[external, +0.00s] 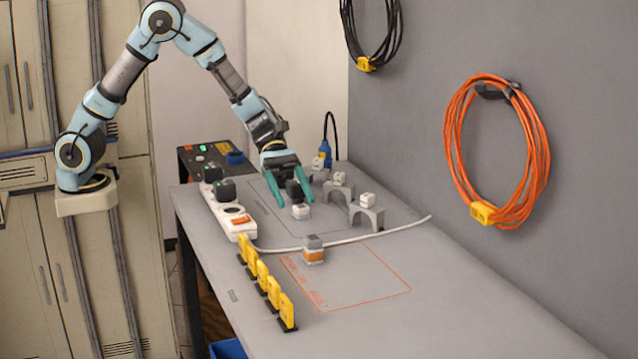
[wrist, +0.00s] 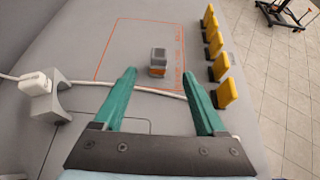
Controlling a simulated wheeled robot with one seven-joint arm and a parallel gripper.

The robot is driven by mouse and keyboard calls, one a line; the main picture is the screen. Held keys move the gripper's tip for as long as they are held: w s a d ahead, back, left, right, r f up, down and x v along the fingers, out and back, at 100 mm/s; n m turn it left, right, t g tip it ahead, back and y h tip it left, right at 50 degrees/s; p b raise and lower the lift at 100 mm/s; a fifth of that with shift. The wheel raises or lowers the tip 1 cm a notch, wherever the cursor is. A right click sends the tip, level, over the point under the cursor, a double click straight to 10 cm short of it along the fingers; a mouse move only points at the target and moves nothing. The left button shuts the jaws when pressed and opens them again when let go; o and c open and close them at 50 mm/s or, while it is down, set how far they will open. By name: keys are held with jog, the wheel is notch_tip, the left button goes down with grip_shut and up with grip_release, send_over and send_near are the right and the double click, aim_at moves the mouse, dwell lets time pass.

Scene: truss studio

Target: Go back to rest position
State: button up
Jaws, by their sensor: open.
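My gripper (external: 280,184) has two green fingers and hangs over the far part of the grey table (external: 432,299). In the wrist view my gripper (wrist: 160,97) is open, with nothing between its fingers. A small grey and orange block (external: 313,250) stands on the table nearer the camera, by the red outlined area. It also shows beyond the fingertips in the wrist view (wrist: 158,62).
A white power strip (external: 233,217) with dark plugs lies along the left edge. Several yellow upright tabs (external: 262,274) line that edge. Grey arches (external: 367,216) with white blocks stand right of my gripper. A white cable (external: 370,237) crosses the table. The red outlined area is mostly clear.

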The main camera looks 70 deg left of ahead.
jog(key=s+a+r+m+y+p, duration=0.3)
jog(key=s+a+m+y+p, duration=0.1)
jog(key=a, duration=0.6)
jog(key=s+a+r+m+t+y+p, duration=0.1)
jog(key=s+a+r+m+y+p, duration=0.2)
jog(key=s+a+m, duration=0.3)
jog(key=s+a+r+m+y+p, duration=0.2)
jog(key=s+a+m+y+p, duration=0.3)
jog(key=a+m, duration=0.4)
jog(key=s+a, duration=0.1)
jog(key=a, duration=0.5)
jog(key=shift+r, duration=0.4)
jog(key=shift+w, duration=0.1)
